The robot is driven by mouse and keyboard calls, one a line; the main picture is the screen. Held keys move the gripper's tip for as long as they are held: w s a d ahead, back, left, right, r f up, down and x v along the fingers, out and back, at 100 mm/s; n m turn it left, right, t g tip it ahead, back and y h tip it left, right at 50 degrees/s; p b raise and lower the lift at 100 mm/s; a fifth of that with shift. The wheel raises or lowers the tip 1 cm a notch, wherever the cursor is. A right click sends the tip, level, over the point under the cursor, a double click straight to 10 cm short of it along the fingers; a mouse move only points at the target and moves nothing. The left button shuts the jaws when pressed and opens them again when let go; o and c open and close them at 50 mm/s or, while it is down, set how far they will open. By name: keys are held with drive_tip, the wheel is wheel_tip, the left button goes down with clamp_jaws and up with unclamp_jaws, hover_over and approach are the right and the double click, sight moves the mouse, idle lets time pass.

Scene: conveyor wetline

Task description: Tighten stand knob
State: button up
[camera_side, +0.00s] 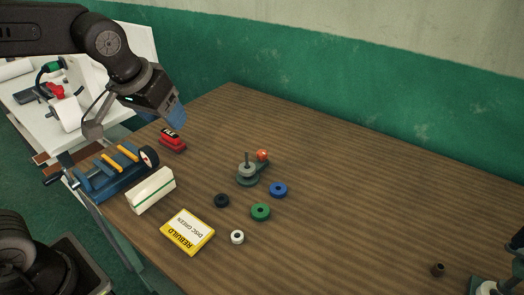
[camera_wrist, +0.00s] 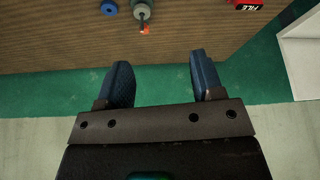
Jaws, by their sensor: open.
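A small stand (camera_side: 246,172) with an upright post and a grey disc on it stands near the middle of the wooden table. A red-orange knob (camera_side: 262,155) shows at its back right side. In the wrist view the stand (camera_wrist: 142,11) is at the top edge, with the knob (camera_wrist: 144,29) just below it in the picture. My gripper (camera_side: 178,113) is raised above the table's far left part, well to the left of the knob. In the wrist view my gripper (camera_wrist: 160,62) is open, with nothing between its two blue fingers.
Blue (camera_side: 279,189), green (camera_side: 260,211), black (camera_side: 221,200) and white (camera_side: 237,237) rings lie around the stand's near side. A yellow box (camera_side: 187,232), a white block (camera_side: 151,190), a blue vise-like fixture (camera_side: 112,180) and a red file box (camera_side: 172,141) are left. The table's right is mostly clear.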

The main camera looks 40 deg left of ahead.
drive_tip(key=w+d+f+n, duration=0.2)
drive_tip(key=w+f, duration=0.1)
drive_tip(key=w, duration=0.8)
drive_tip(key=n+g+y, duration=0.1)
drive_tip(key=n+y, duration=0.1)
approach(262, 152)
drive_tip(key=x, duration=0.9)
drive_tip(key=c, duration=0.9)
